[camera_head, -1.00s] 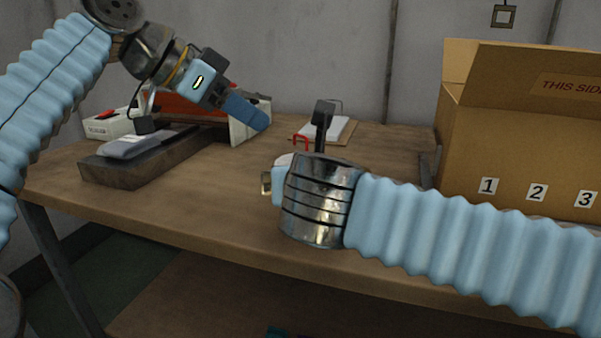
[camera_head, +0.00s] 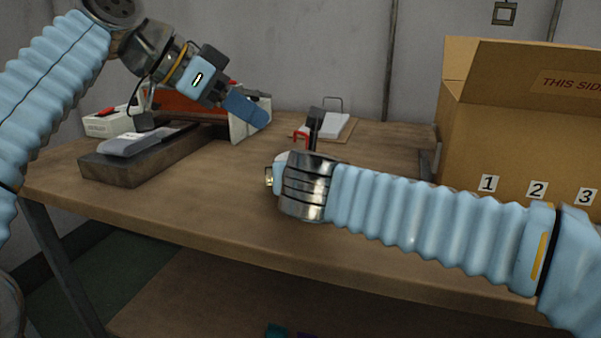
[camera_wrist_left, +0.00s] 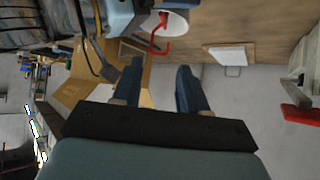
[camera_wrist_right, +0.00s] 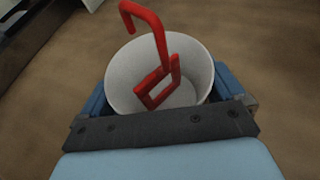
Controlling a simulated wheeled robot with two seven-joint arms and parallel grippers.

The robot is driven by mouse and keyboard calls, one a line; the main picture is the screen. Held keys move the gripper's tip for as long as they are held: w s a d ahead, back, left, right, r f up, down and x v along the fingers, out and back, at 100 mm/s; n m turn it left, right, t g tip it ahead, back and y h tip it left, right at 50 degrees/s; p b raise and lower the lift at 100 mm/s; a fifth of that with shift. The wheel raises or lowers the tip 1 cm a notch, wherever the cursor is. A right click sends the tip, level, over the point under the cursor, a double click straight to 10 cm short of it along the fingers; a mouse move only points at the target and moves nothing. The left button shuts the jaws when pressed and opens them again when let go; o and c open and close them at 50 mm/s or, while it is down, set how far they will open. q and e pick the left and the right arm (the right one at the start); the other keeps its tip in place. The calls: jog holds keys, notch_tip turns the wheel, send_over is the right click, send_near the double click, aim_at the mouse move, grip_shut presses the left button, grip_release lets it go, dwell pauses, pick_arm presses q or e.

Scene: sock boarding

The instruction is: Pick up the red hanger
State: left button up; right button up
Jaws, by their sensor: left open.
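The red hanger (camera_wrist_right: 157,55) is a bent red hook with a square loop at its lower end. In the right wrist view it stands tilted in a white cup (camera_wrist_right: 120,70). In the head view only the top of the hanger (camera_head: 300,134) shows behind my right wrist. My right gripper (camera_wrist_right: 161,90) has its blue fingers wide apart, one on each side of the cup; I cannot tell if they touch it. The hanger and cup also show in the left wrist view. My left gripper (camera_head: 245,110) is open and empty above the back left of the table.
A grey sock-like piece (camera_head: 140,143) lies on a dark block (camera_head: 130,172) at the left. A white device with a red part (camera_head: 108,120) stands behind it. A cardboard box (camera_head: 470,140) with numbered tags fills the right. The table's front middle (camera_head: 200,220) is clear.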

pick_arm(q)
jog(key=shift+o, duration=0.3)
jog(key=o, duration=0.4)
jog(key=shift+s+a+r, duration=0.1)
jog(key=shift+s+r, duration=0.05)
jog(key=shift+s, duration=0.05)
jog(key=s+a+n+t, duration=0.1)
jog(key=s+n+t, duration=0.2)
jog(key=s+t, duration=0.1)
jog(key=shift+t+h, duration=0.3)
jog(key=shift+f+x, duration=0.15)
jog(key=shift+x, duration=2.8)
jog(key=shift+f+x, duration=0.2)
jog(key=shift+x, duration=2.75)
